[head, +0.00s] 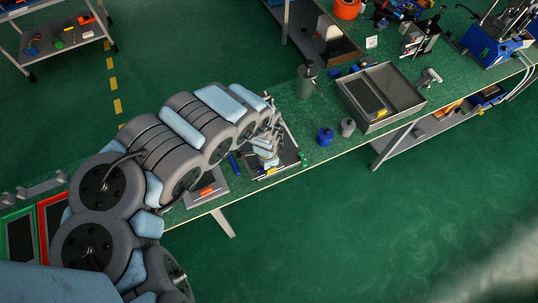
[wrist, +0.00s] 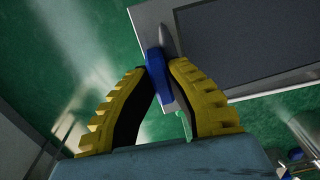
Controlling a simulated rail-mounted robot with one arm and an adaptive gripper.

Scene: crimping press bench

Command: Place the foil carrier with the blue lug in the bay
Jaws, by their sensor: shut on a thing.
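My gripper (wrist: 160,72) is shut on the blue lug (wrist: 168,94) in the wrist view, its yellow ridged fingers closing on either side. The lug sits at the edge of the foil carrier (wrist: 147,17), a flat grey frame around a dark panel that runs out of view at the top right. In the head view my gripper (head: 267,160) is at the front part of the bench, over a dark panel with a pale rim. My arm and gripper hide part of it, and I cannot tell if the carrier touches anything below. I cannot identify the bay with certainty.
On the green bench (head: 318,125), a shallow metal tray (head: 413,99) holds a dark panel. A blue bottle (head: 325,137) and a grey bottle (head: 348,127) stand before it, with a grey canister (head: 306,80) behind. Red-framed (head: 42,212) and green-framed (head: 35,262) trays are at far left.

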